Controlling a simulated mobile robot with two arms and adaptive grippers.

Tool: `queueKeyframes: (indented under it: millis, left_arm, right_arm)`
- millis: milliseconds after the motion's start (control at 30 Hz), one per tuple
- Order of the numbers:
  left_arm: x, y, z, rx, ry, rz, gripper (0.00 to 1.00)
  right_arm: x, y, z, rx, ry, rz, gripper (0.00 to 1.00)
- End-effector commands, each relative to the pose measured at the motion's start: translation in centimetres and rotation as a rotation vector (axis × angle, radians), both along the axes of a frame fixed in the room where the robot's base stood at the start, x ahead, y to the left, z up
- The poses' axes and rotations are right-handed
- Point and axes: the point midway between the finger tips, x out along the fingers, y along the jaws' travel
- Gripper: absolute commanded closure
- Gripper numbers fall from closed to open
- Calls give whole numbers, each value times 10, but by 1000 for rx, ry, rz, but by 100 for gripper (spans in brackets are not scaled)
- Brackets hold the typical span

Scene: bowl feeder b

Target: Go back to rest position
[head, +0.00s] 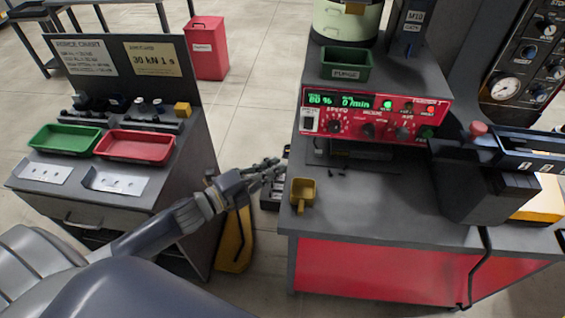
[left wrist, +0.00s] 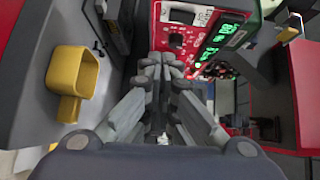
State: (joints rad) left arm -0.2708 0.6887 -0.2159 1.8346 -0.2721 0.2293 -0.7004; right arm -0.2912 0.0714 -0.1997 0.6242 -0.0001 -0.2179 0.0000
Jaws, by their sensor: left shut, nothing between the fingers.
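My left gripper (head: 268,168) is shut and empty. In the head view it reaches in from the left, in the gap between the left cabinet and the right bench, close to the bench's left edge. In the left wrist view the closed fingers (left wrist: 164,68) point toward the red control panel (left wrist: 205,40). A yellow scoop (head: 303,192) sits on the bench's front left corner, just right of the gripper and apart from it. It also shows in the left wrist view (left wrist: 74,80). My right gripper is not in view.
The bench (head: 385,205) carries the control panel (head: 375,118) and a green purge bin (head: 346,64). The left cabinet (head: 50,195) holds a green tray (head: 65,139) and a red tray (head: 134,146). A red bin (head: 206,48) stands on the floor behind.

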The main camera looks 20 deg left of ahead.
Motion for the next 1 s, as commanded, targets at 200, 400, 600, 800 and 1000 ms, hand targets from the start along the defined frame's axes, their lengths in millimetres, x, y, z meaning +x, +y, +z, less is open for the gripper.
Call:
queueKeyframes:
  millis: [200, 400, 600, 800, 1000]
  left_arm:
    - [-4, 2, 0, -1, -1, -1, 100]
    - [-4, 2, 0, -1, -1, -1, 100]
    - [-4, 2, 0, 0, 0, -1, 100]
    - [-1, 18, -34, -42, 84, 66, 100]
    - [-16, 66, -158, -208, 386, 305, 100]
  right_arm:
    - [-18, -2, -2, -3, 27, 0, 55]
    - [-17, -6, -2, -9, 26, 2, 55]
    - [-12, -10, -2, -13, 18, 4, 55]
    - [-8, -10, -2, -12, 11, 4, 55]
    - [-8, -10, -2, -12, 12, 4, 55]
